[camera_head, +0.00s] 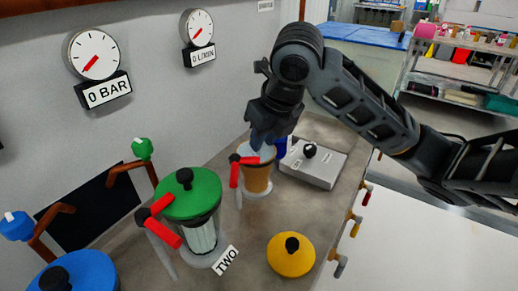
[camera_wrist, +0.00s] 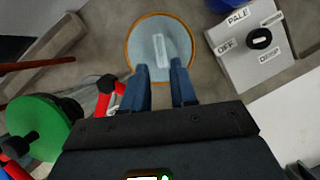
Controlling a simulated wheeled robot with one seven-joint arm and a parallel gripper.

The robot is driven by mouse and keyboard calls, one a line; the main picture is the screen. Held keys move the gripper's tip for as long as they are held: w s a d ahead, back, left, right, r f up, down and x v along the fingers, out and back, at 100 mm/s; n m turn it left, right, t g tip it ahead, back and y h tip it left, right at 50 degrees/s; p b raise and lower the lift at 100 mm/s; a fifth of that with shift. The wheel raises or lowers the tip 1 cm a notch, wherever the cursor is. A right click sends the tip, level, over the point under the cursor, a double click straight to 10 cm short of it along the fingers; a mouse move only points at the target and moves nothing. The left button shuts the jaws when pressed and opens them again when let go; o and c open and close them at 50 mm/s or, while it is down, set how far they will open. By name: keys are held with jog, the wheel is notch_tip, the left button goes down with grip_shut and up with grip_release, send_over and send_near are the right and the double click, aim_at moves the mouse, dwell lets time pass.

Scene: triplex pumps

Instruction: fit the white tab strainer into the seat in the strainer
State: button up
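The housing with the brown-orange body (camera_head: 257,180) stands near the middle of the bench, below my gripper. From above, in the wrist view, its orange rim (camera_wrist: 127,48) surrounds a pale blue-grey round face (camera_wrist: 143,35). A white tab (camera_wrist: 161,50) shows at the middle of that face. I cannot tell whether the face sits fully down in the seat. My gripper (camera_wrist: 160,66) is over the near side of the housing, with its two fingers apart and a gap between them. The fingertips are near the tab's lower end; I see no grip on it.
A green-lidded pump (camera_head: 190,195) marked TWO stands to the left, with red handles beside it. A yellow lid (camera_head: 291,256) lies at the front. A grey control box (camera_head: 313,163) stands close on the right. A blue lid (camera_head: 88,274) is at the lower left.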

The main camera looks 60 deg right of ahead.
jog(key=shift+v, duration=2.65)
